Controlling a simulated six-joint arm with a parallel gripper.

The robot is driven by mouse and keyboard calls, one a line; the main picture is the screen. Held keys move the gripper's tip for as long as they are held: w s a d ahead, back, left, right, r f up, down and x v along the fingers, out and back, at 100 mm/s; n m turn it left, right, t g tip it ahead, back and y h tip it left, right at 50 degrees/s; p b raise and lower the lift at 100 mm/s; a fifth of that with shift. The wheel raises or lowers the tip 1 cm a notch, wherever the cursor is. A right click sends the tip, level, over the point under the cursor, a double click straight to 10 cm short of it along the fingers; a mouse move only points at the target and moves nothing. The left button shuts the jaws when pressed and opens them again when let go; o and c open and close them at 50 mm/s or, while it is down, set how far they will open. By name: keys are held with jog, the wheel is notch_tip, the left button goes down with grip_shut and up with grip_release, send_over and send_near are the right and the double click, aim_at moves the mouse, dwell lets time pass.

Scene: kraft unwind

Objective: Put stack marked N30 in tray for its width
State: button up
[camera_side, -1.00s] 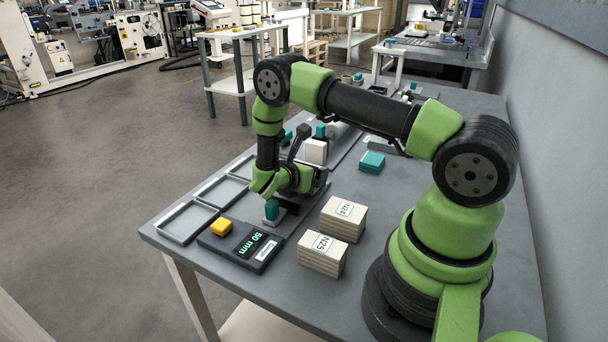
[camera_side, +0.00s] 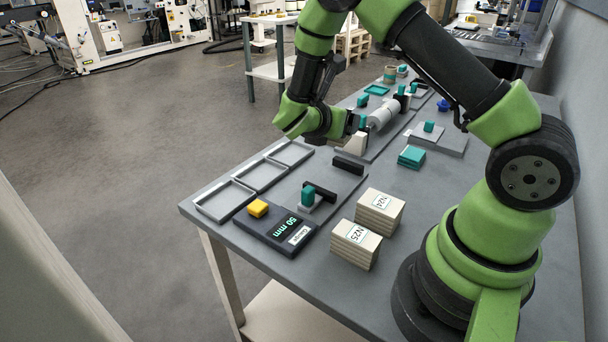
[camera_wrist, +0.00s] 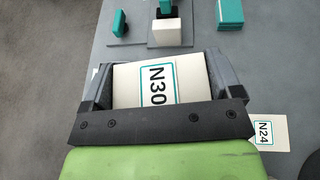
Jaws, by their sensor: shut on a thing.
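The stack marked N30 (camera_wrist: 135,84) is pale with a teal-edged label and sits between both dark jaws of my gripper (camera_wrist: 158,82) in the wrist view. In the side view my gripper (camera_side: 328,124) is raised above the table near the far tray, and hides the held stack. Three shallow grey-rimmed trays stand in a row along the left edge: near (camera_side: 224,217), middle (camera_side: 235,178) and far (camera_side: 312,150). I cannot read any width marks on them. A dark gauge (camera_side: 272,236) showing "50 mm" lies in front of them.
Stacks N24 (camera_side: 380,217) and N25 (camera_side: 354,254) stand right of the gauge. A teal-knobbed fixture (camera_side: 308,196), a black block (camera_side: 348,165), a white block (camera_side: 356,144) and teal pads (camera_side: 411,157) are nearby.

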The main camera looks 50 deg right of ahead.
jog(key=a+r+n+t+y, duration=0.1)
jog(key=a+r+n+t, duration=0.2)
jog(key=a, duration=0.5)
jog(key=s+a+r+n+t+y, duration=0.1)
jog(key=a+r+n+t+y, duration=0.1)
jog(key=a, duration=0.5)
jog(key=shift+s+a+r+n+t, duration=0.25)
jog(key=shift+a+r+n+t, duration=0.15)
jog(key=shift+n+t, duration=0.4)
jog(key=shift+d, duration=0.1)
